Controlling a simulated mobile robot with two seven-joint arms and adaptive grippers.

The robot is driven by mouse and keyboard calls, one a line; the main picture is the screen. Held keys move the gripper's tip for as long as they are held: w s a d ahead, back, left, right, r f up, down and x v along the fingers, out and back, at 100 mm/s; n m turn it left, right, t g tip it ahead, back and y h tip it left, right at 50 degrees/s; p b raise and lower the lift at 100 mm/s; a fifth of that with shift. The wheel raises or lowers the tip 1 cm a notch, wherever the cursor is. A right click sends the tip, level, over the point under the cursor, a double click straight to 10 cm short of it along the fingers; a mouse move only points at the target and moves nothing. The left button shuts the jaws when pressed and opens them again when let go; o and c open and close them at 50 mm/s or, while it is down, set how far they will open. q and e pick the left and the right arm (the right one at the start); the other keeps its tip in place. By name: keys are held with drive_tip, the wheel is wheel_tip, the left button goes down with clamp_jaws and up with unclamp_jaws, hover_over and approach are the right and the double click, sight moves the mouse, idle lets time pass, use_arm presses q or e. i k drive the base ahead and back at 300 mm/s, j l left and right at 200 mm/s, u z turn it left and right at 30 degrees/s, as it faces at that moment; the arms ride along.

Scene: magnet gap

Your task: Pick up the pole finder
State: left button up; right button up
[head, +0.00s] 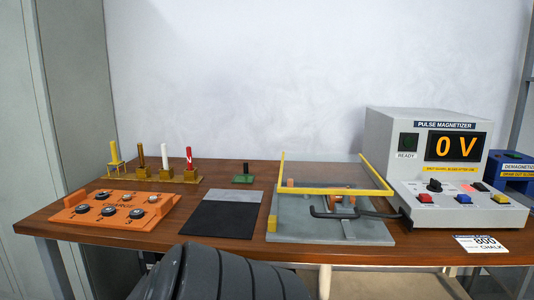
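A row of upright tools stands at the back left in brass-coloured holders: a yellow one (114,153), a brown one (141,156), a white one (165,157) and a red-and-white one (189,160). A small green base with a dark upright piece (243,176) stands apart, right of them. No label marks any of these as the pole finder, so I cannot tell which it is. Neither of my grippers shows in the head view.
An orange tray (117,210) with several round dark pieces lies front left. A black-and-grey mat (222,215) lies mid-table. A grey fixture with a yellow bar (340,190) and the pulse magnetizer (440,165), reading 0 V, stand right. A blue demagnetizer (515,172) is far right.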

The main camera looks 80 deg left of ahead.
sight(115, 162)
drive_tip(key=u, duration=3.55)
drive_tip(key=i+j, duration=0.15)
drive_tip(key=j, duration=0.3)
drive_tip(key=i+j, duration=0.2)
drive_tip(key=j, duration=0.2)
drive_tip(key=i+j+z, duration=0.1)
drive_tip(key=j, duration=0.35)
drive_tip(key=i+j, duration=0.2)
drive_tip(key=j, duration=0.25)
drive_tip(key=i+j+z, duration=0.1)
drive_tip(key=j, duration=0.3)
drive_tip(key=i+j, duration=0.2)
drive_tip(key=j, duration=0.25)
drive_tip(key=i+j, duration=0.15)
drive_tip(key=j, duration=0.3)
drive_tip(key=i+j+z, duration=0.1)
drive_tip(key=j, duration=0.35)
